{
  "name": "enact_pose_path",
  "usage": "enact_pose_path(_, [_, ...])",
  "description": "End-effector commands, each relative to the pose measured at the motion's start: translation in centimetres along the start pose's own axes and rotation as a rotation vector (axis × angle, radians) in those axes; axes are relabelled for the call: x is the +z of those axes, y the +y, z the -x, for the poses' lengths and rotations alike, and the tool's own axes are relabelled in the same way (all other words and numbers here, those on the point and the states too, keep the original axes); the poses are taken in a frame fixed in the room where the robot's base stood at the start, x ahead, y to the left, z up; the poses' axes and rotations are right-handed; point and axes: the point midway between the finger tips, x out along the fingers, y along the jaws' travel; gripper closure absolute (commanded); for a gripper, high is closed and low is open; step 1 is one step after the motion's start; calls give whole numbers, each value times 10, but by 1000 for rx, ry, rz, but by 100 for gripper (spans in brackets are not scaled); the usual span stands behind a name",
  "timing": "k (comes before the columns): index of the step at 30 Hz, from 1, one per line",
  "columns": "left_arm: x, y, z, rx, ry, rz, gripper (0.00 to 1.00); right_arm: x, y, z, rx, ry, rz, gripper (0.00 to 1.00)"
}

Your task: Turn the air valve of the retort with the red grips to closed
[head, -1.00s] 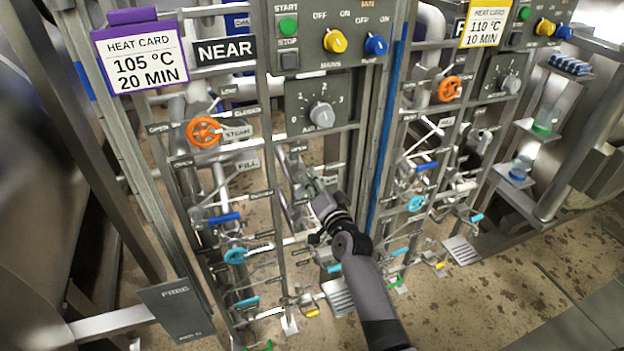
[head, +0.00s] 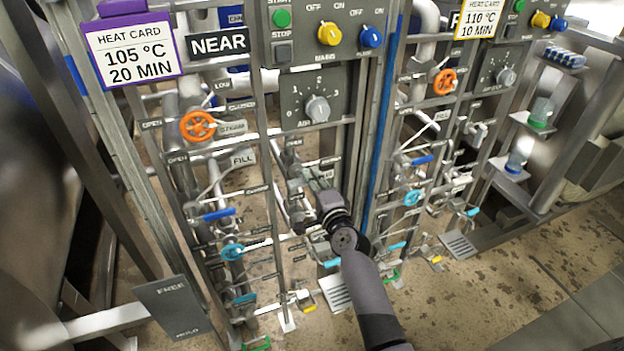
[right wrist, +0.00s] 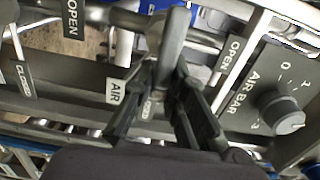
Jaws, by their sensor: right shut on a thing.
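The air valve's grey lever (right wrist: 168,62) shows in the right wrist view, beside the AIR label (right wrist: 115,92). My right gripper (right wrist: 160,95) is shut on this lever, with one dark finger on each side of it. In the head view my right gripper (head: 318,188) is at the valve pipes, below the Air bar knob (head: 317,108) of the NEAR panel. The gripper hides most of the lever there. OPEN (right wrist: 232,52) and CLOSED (right wrist: 22,80) labels stand around it. I cannot make out red grips in these frames. My left gripper is not in view.
Upright posts and a blue strip (head: 383,130) stand close to my right arm. An orange wheel (head: 197,126) and a blue wheel (head: 232,252) sit to the left. A second valve panel with an orange wheel (head: 445,82) is at the right. Floor is open at lower right.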

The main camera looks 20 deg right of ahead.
Motion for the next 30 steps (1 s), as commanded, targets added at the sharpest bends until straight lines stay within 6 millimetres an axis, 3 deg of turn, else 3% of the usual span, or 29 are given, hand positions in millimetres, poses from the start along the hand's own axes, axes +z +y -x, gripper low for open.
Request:
enact_pose_path(16, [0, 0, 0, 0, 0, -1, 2, 0, 1, 0, 1, 1, -29, 100])
enact_pose_path(17, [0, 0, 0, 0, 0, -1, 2, 0, 1, 0, 1, 1, -29, 87])
enact_pose_path(18, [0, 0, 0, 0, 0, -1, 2, 0, 1, 0, 1, 1, -28, 84])
enact_pose_path(26, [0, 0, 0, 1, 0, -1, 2, 0, 1, 0, 1, 0, -26, 67])
enact_pose_path(30, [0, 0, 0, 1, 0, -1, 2, 0, 1, 0, 1, 0, -26, 67])
